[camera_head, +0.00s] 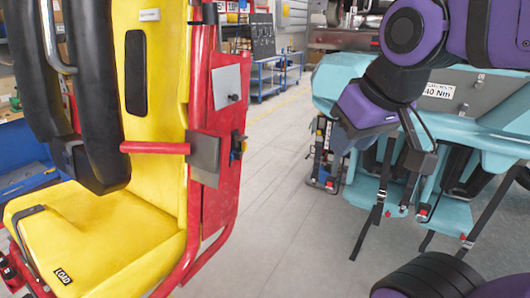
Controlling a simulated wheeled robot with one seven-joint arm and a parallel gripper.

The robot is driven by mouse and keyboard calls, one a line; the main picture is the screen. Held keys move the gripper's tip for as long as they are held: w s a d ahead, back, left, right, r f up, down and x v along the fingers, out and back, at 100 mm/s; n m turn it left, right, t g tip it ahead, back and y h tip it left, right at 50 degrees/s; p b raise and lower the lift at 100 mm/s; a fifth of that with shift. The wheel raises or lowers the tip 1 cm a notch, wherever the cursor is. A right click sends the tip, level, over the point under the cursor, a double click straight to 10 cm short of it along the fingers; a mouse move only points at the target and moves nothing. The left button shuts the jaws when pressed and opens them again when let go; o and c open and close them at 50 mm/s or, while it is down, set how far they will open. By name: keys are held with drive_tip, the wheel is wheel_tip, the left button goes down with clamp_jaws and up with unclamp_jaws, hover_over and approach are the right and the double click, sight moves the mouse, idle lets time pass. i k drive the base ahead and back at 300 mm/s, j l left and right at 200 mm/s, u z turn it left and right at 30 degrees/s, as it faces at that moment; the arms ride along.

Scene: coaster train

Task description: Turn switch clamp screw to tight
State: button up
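No part can be surely picked out as the switch clamp screw. A small dark device with blue and yellow parts (239,146) sits on the edge of the red side panel of the yellow seat; its screws are too small to make out. Above it, a grey plate (228,86) carries a small black knob (235,97). My gripper (395,180) hangs at the end of my purple arm, right of the red panel and well apart from it, in front of the teal car. Its dark fingers blend with the black straps behind, so their opening is unclear. I see nothing clearly held.
The yellow seat (60,232) with black padded restraints (102,95) fills the left. A red bar (155,148) ends at a grey block (204,158). The teal car (342,80) with hanging straps stands right. Grey floor (285,215) is clear between them. A blue cart (268,78) stands behind.

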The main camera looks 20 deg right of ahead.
sight(240, 137)
drive_tip(key=u, duration=1.3)
drive_tip(key=z, duration=1.4)
drive_tip(key=i+l, duration=0.1)
drive_tip(key=l, duration=0.55)
drive_tip(key=i+l+u, duration=0.1)
drive_tip(key=l, duration=0.55)
